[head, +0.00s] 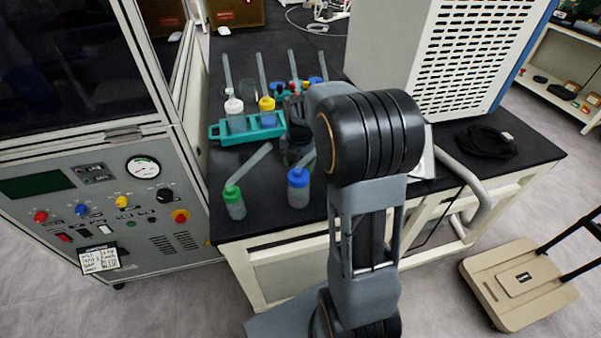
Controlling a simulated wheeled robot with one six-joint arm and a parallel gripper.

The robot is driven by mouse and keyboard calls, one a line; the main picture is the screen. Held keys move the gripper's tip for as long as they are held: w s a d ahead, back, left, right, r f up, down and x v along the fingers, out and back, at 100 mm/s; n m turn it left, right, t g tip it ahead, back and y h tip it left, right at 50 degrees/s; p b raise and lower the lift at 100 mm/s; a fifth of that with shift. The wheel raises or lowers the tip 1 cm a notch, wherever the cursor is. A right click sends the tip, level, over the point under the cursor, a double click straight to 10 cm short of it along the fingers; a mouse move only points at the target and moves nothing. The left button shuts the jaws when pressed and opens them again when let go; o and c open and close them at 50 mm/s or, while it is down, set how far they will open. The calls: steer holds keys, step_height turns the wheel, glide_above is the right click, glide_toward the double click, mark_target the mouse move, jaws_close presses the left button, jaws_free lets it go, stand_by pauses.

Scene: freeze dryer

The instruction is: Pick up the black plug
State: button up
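I cannot clearly make out a black plug in the head view. A coiled black cable (487,142) lies on the right part of the dark bench top, and I cannot tell whether a plug is on its end. My gripper (297,135) is partly visible left of my arm's large black joint, low over the bench among the bottles. My arm hides part of it, and its fingers cannot be told apart. Whether it holds anything is not visible.
A teal tray (247,136) holds bottles with white and yellow caps. A green-capped bottle (234,203) and a blue-capped bottle (299,187) stand near the bench's front edge. The freeze dryer's control panel (100,215) is at left. A white vented machine (440,60) stands at back right.

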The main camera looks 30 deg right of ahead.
steer(key=shift+f, duration=0.3)
steer(key=c, duration=1)
